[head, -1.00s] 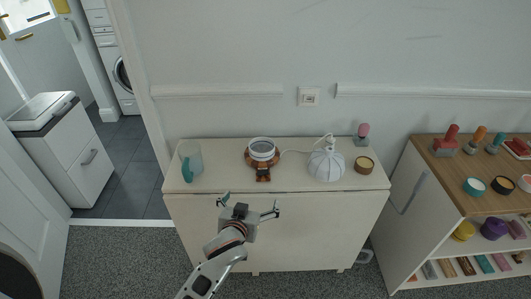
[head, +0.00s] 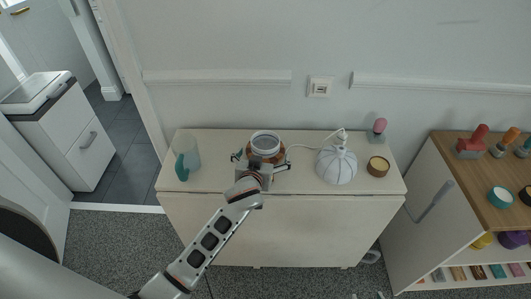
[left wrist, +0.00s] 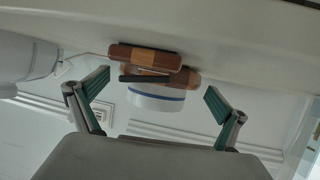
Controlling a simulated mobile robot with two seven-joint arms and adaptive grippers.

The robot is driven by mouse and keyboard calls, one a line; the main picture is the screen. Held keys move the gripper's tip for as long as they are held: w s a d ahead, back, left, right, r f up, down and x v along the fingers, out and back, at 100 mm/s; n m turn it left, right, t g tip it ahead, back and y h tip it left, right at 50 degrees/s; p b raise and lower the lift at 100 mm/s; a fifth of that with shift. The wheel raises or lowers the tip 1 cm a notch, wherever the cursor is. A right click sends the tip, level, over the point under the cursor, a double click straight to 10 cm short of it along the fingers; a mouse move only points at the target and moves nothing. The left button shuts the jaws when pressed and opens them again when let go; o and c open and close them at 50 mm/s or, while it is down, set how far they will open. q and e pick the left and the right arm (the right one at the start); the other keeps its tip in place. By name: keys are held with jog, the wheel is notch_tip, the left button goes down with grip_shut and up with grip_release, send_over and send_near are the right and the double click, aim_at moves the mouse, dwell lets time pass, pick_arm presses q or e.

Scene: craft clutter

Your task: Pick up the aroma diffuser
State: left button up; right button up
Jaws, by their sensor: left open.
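A round brown wood-like device with a white cup-like top (head: 265,143) stands on the cream cabinet top. A white ribbed dome with a spout-like top and cord (head: 336,166) stands to its right. I cannot tell for sure which is the aroma diffuser. My left gripper (head: 262,163) is open at the front of the brown device, one finger toward each side, and hides its lower front. In the left wrist view, which looks upside down, the white, blue-banded top (left wrist: 156,97) and brown base show between the open fingers, with no clear contact. My right gripper is not seen.
A glass mug with a teal handle (head: 187,157) stands left of the gripper. A small dark-rimmed pot (head: 378,166) and a pink-topped stamp (head: 377,131) stand right of the dome. A thin cord runs between device and dome. The cabinet's front strip is clear.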

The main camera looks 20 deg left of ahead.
aim_at(267, 144)
pick_arm(q)
jog(key=shift+x, duration=1.45)
jog(key=shift+c, duration=0.7)
jog(key=c, duration=1.2)
jog(key=shift+r, duration=0.15)
jog(key=shift+c, duration=0.8)
jog(key=shift+r, duration=0.1)
